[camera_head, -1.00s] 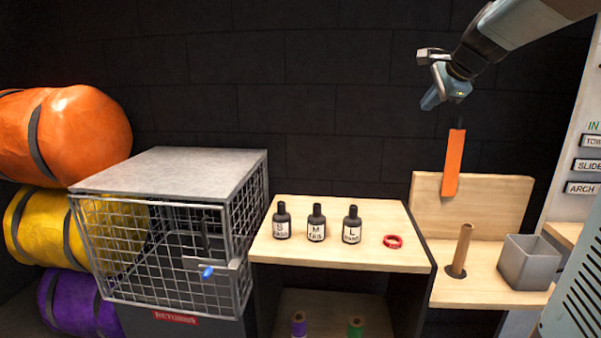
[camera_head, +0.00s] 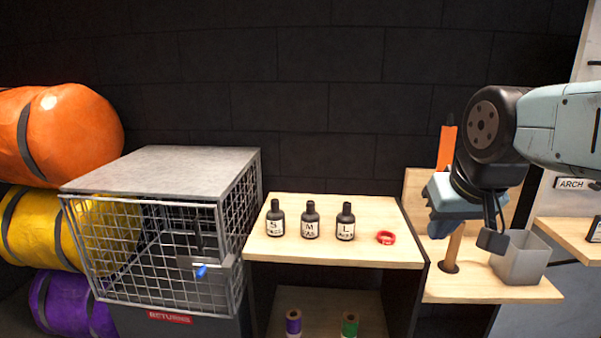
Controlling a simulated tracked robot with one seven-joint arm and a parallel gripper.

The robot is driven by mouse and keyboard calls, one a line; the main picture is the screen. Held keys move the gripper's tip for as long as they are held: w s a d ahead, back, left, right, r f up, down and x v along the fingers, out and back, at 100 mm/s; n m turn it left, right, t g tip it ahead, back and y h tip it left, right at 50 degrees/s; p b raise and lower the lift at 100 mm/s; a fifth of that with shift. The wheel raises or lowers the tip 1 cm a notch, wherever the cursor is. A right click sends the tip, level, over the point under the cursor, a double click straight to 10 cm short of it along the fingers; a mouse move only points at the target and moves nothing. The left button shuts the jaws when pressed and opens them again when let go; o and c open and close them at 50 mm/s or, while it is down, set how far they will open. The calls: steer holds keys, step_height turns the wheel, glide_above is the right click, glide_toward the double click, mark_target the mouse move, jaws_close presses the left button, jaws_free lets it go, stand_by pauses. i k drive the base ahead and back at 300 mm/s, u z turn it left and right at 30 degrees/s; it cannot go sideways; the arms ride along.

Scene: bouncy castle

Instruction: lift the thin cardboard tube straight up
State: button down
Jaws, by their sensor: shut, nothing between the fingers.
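The thin cardboard tube (camera_head: 453,250) stands upright on the small wooden shelf at the right, its foot in a dark round spot. Its upper part is hidden behind my gripper (camera_head: 436,226). My gripper is low in front of the tube's top, its fingers pointing down and to the left. The fingers are shut with nothing between them. I cannot tell whether the gripper touches the tube.
A grey square cup (camera_head: 520,258) stands right of the tube. An orange strip (camera_head: 446,148) rises behind my arm. A wire cage (camera_head: 150,250) is at the left.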

mark_target(456, 238)
steer(key=k, duration=1.3)
steer(key=z, duration=0.2)
steer(key=i, duration=0.75)
steer(key=z, duration=0.8)
steer(key=i, duration=1.55)
steer(key=z, duration=0.3)
